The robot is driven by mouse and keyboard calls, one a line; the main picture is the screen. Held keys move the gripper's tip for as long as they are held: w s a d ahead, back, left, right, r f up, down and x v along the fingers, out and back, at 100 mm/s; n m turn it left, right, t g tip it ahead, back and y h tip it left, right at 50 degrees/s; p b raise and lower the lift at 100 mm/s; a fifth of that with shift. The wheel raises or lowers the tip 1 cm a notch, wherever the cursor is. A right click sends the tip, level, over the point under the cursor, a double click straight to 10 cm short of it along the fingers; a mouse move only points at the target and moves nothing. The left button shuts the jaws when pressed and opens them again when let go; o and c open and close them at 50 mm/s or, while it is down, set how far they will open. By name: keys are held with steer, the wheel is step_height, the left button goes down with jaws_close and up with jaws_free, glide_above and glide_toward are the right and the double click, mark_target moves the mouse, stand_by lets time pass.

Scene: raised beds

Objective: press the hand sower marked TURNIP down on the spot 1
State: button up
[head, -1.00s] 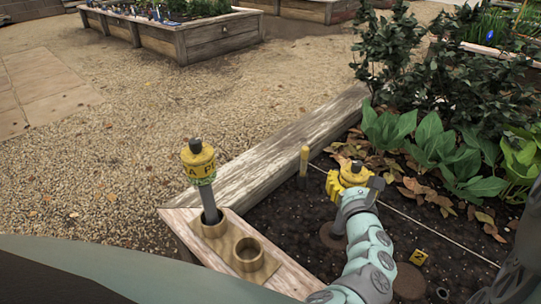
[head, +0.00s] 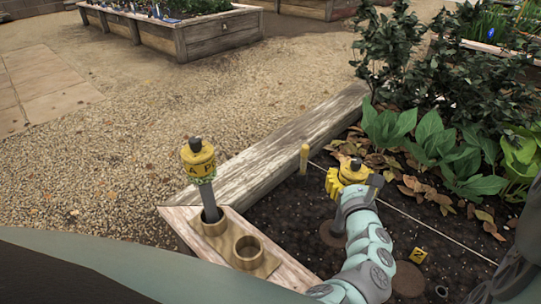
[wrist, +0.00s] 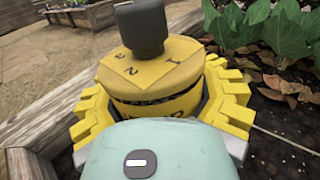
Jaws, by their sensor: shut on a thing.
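My gripper (head: 345,182) has yellow fingers and is shut on a hand sower (head: 354,171) with a yellow head and dark top knob. In the wrist view, the sower (wrist: 158,82) sits between both fingers, with small markings on its cap; its side label is mostly hidden, so I cannot read its name. Its lower end is hidden behind my arm in the head view. A round brown spot (head: 331,236) lies in the soil just under my gripper, partly covered by my arm. I cannot tell whether the sower touches it. A second round spot (head: 409,281) lies nearer, by a yellow marker reading 2 (head: 418,256).
Another yellow sower (head: 198,160), its label partly readable as "A P", stands in a two-socket holder (head: 213,226) on the bed's corner; the other socket (head: 247,250) is empty. A yellow peg (head: 304,157) and a string line (head: 420,222) cross the soil. Leafy plants (head: 430,145) grow behind.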

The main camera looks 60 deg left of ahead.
step_height(320, 180, up, 2)
steer(key=shift+s+d+r+p, duration=0.1)
steer(key=shift+d+r+p, duration=0.1)
steer(key=shift+p, duration=0.8)
steer(key=shift+a+r+p, duration=0.1)
steer(key=shift+r+p, duration=2.05)
steer(key=shift+r, duration=0.25)
